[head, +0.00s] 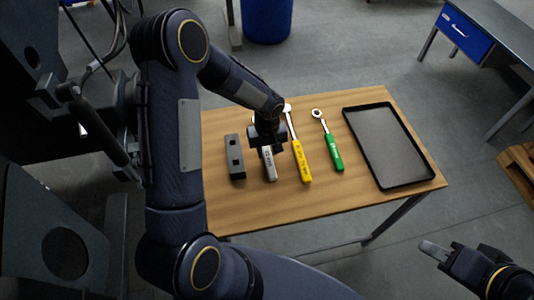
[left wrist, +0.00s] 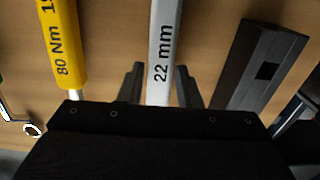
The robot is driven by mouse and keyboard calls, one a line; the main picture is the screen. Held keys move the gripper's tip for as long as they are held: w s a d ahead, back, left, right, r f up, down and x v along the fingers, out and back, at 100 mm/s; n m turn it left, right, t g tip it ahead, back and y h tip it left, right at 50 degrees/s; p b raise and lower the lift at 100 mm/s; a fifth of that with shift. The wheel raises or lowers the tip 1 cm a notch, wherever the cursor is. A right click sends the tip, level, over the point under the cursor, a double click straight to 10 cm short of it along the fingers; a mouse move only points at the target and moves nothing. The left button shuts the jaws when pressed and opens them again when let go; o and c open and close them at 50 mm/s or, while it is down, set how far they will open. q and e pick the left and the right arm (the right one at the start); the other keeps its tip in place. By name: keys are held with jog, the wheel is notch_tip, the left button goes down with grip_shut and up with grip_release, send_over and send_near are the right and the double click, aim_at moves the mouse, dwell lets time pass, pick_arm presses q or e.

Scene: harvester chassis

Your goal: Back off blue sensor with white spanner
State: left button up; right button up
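The white spanner (head: 269,165) lies on the wooden table, its upper part hidden behind my left gripper (head: 270,143) in the head view. In the left wrist view its white handle (left wrist: 162,50), marked "22 mm", runs between the two dark fingers of my left gripper (left wrist: 160,84). The fingers are apart, one on each side of the handle, with gaps showing on both sides. My right gripper (head: 432,248) is at the lower right of the head view, away from the table; its finger opening is not clear. I cannot make out a blue sensor.
On the table (head: 300,202), a dark block with square holes (head: 234,157) lies left of the spanner. A yellow wrench (head: 301,160), a green wrench (head: 333,153) and a black tray (head: 390,145) lie to the right. Dark machine panels (head: 50,240) stand at the left.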

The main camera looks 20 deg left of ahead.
pick_arm(q)
grip_shut()
jog(key=shift+r, duration=0.1)
jog(key=shift+r, duration=0.2)
notch_tip(320, 180, up, 3)
jog(key=shift+r+p, duration=0.2)
jog(key=shift+p, duration=1.05)
jog(key=s+d+r+p, duration=0.1)
jog(key=s+d+r, duration=0.7)
jog(key=s, duration=0.3)
jog(key=shift+d+r, duration=0.3)
jog(key=shift+r, duration=0.2)
